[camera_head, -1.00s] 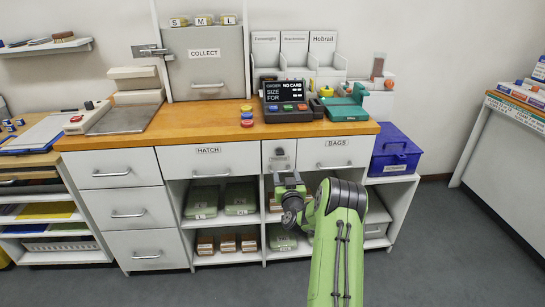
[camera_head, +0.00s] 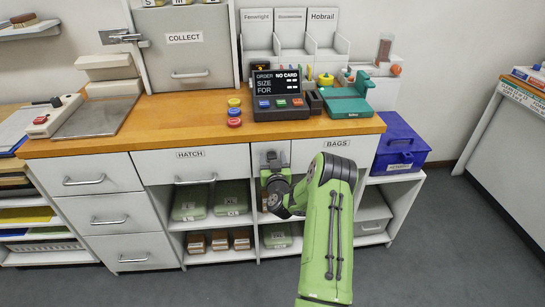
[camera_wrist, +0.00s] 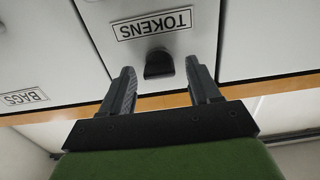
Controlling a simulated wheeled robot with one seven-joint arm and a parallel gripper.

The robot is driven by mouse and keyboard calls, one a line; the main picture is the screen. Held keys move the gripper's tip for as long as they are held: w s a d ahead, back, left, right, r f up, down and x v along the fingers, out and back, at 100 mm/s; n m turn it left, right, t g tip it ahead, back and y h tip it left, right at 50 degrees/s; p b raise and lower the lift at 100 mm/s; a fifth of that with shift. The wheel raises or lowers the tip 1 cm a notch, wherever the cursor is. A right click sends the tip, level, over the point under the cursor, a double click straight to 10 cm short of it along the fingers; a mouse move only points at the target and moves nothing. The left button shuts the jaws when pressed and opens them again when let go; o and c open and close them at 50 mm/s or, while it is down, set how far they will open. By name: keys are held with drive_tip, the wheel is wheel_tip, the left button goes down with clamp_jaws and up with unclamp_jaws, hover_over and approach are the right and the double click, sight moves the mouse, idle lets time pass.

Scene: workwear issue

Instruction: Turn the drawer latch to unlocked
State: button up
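The narrow grey drawer front labelled TOKENS (camera_wrist: 206,40) fills the middle of the wrist view, upside down. A small dark knob (camera_wrist: 158,66), which looks like the drawer latch, sticks out between the label and the wooden worktop edge. Whether it is at locked or unlocked is not readable. My gripper (camera_wrist: 160,72) is open, with one finger to each side of the knob and a gap on both sides. In the head view my gripper (camera_head: 272,168) is in front of the narrow drawer (camera_head: 262,148), between the HATCH and BAGS drawers, and hides most of it.
The HATCH drawer (camera_head: 215,163) and BAGS drawer (camera_head: 365,152) flank the narrow one. The wooden worktop (camera_head: 170,128) overhangs them, carrying a card terminal (camera_head: 281,97) and a teal device (camera_head: 345,100). Open shelves with green packs (camera_head: 232,197) lie below. A blue box (camera_head: 400,145) stands right.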

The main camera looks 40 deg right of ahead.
drive_tip(key=c, duration=1)
drive_tip(key=shift+c, duration=0.2)
drive_tip(key=shift+m, duration=0.4)
drive_tip(key=m, duration=0.3)
drive_tip(key=shift+m+b, duration=0.3)
drive_tip(key=shift+m, duration=0.1)
drive_tip(key=m, duration=0.4)
drive_tip(key=shift+d+f, duration=0.1)
drive_tip(key=m, duration=0.5)
drive_tip(key=shift+s+d, duration=0.1)
drive_tip(key=shift+f+m+p, duration=0.1)
drive_tip(key=shift+m+p, duration=0.25)
drive_tip(key=shift+m, duration=1.85)
